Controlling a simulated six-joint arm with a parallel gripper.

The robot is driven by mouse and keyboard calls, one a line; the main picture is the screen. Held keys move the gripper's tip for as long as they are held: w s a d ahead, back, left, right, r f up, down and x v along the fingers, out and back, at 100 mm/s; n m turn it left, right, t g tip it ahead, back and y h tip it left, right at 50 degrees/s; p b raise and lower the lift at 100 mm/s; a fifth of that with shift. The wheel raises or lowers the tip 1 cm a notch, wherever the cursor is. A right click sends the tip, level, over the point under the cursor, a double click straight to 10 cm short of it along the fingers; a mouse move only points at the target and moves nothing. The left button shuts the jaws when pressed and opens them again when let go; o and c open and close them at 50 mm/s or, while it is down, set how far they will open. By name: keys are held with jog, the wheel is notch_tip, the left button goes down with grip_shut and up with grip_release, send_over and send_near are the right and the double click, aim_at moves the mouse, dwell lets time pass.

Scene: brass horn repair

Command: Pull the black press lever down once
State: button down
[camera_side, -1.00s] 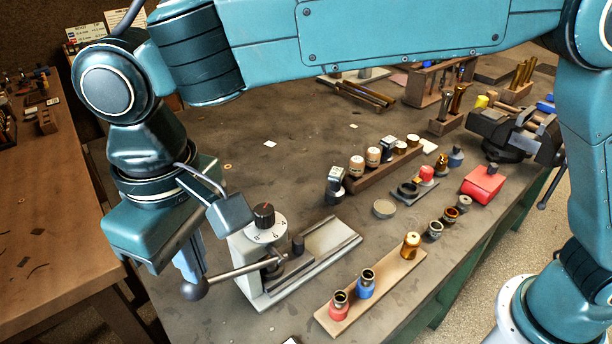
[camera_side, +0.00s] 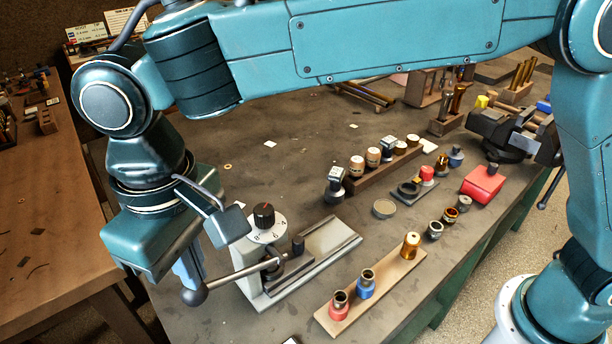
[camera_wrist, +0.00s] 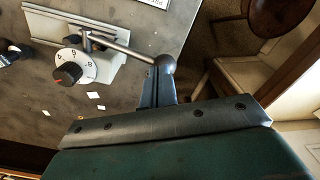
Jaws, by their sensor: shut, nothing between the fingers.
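The press (camera_side: 300,262) is a pale grey block with a dial on top, standing at the table's near left. Its lever (camera_side: 236,275) is a metal rod sticking out to the left, sloping slightly down, with a dark ball knob (camera_side: 194,296) at its end. My gripper (camera_side: 190,280) points down and is shut and empty, its fingertips right at the knob from above. In the wrist view, the knob (camera_wrist: 165,62) shows at the tips of my closed fingers (camera_wrist: 157,90). They look to be touching it, though the exact contact is hidden.
A wooden strip (camera_side: 375,290) with several valve parts lies right of the press. A dark bottle-like part (camera_side: 334,186) and a longer rack (camera_side: 385,168) stand behind it. A vise (camera_side: 515,130) is at the far right. The table's left edge is close to my gripper.

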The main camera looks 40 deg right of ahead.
jog(key=shift+a+f, duration=0.25)
jog(key=shift+f, duration=0.7)
dwell(0.8)
jog(key=shift+f, duration=0.9)
dwell(1.3)
jog(key=shift+r, duration=0.15)
jog(key=shift+a+r, duration=0.1)
jog(key=shift+r, duration=3.55)
